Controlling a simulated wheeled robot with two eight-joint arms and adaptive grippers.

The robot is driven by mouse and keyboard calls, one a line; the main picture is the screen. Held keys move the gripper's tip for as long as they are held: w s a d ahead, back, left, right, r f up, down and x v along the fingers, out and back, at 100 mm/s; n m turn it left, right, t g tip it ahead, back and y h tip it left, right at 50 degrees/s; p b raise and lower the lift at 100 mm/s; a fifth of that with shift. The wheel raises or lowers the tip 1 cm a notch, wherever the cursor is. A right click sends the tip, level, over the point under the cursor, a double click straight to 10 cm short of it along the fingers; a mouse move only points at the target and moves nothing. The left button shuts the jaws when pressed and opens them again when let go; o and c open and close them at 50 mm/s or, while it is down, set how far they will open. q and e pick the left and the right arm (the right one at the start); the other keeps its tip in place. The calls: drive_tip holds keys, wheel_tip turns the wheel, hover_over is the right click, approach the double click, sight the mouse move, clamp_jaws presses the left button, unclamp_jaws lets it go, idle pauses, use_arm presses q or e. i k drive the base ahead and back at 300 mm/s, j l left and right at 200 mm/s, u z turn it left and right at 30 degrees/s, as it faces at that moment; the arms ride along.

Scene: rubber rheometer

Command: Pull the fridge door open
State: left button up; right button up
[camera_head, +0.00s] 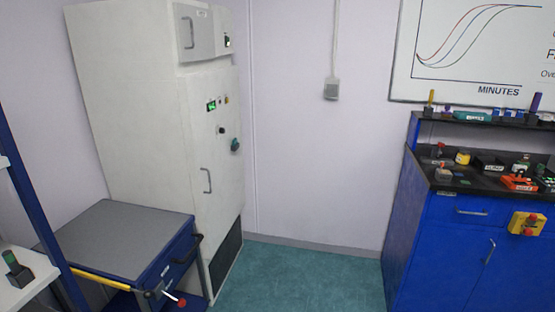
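The tall white fridge-like cabinet (140,110) stands against the wall at the left back. Its narrow front faces right and is seen at a steep angle. The main front door (223,185) looks shut, with a grey vertical handle (207,180) at mid height. A smaller upper panel (198,35) has its own handle (188,32). A green display (211,106) and several knobs sit on the front between the two handles. Neither of my grippers is in view.
A grey-topped blue cart (125,235) stands close before the cabinet's lower left. A yellow bar (105,278) and red knob (182,302) show near it. A blue workbench (440,240) with small items is at right. The green floor (300,275) between is clear.

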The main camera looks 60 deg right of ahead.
sight(216, 165)
drive_tip(key=z, duration=1.6)
drive_tip(key=i+l+u, duration=0.1)
drive_tip(key=i+l, duration=0.15)
